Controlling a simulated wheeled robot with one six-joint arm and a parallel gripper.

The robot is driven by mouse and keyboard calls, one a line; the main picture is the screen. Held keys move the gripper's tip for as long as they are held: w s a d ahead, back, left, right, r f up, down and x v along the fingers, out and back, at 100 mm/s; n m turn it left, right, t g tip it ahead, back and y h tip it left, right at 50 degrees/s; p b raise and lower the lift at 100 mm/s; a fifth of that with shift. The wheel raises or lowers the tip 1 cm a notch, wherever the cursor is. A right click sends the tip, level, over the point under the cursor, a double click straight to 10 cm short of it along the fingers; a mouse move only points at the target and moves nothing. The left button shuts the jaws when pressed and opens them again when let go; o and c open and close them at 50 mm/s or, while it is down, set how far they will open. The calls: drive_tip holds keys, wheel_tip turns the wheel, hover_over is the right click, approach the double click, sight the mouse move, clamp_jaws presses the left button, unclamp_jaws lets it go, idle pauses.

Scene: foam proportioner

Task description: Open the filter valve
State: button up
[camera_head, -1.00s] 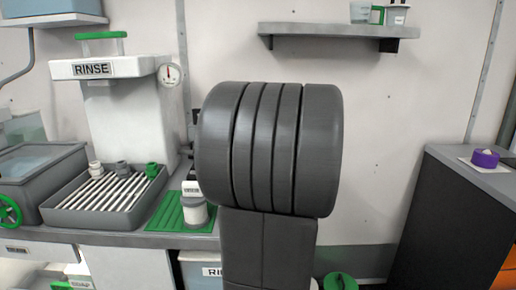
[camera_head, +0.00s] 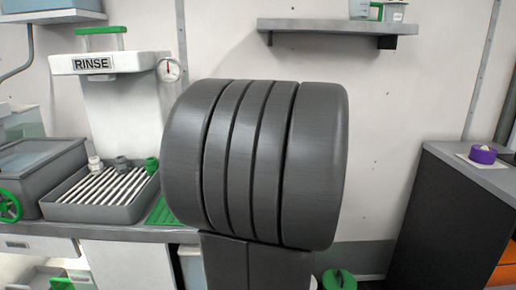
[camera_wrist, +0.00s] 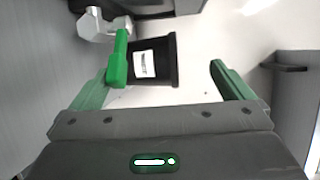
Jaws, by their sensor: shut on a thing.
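In the wrist view, the green valve handle (camera_wrist: 119,60) stands upright at a silver fitting (camera_wrist: 98,25). A black filter canister (camera_wrist: 155,60) with a white label lies just right of the handle. My gripper (camera_wrist: 160,72) has two green fingers, and the handle is at the left finger's tip. The right finger stands apart from it, with visible space toward the canister. My gripper is shut on the handle, though any contact on its right side is not clear. In the head view, my grey arm hides the gripper, valve and canister.
The white rinse unit (camera_head: 110,65) with a gauge (camera_head: 169,70) and a slatted tray (camera_head: 100,212) stands on the bench at left. A shelf (camera_head: 335,26) hangs on the back wall.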

drive_tip(key=shift+s+d+r+b, duration=0.1)
drive_tip(key=shift+s+d+r, duration=0.15)
drive_tip(key=shift+s, duration=0.25)
drive_tip(key=shift+s+d+r+b, duration=0.2)
drive_tip(key=shift+s+d, duration=0.1)
drive_tip(key=shift+s, duration=0.15)
drive_tip(key=shift+s+d+r+b, duration=0.1)
drive_tip(key=shift+s+d+r, duration=0.15)
drive_tip(key=shift+s, duration=0.25)
drive_tip(key=shift+c, duration=0.5)
drive_tip(key=shift+s+d, duration=0.15)
drive_tip(key=shift+s, duration=0.4)
drive_tip(key=c, duration=0.9)
drive_tip(key=b+v, duration=0.1)
drive_tip(key=v, duration=0.6)
drive_tip(key=shift+s+f+b, duration=0.35)
drive_tip(key=shift+f, duration=0.25)
drive_tip(key=shift+d, duration=0.1)
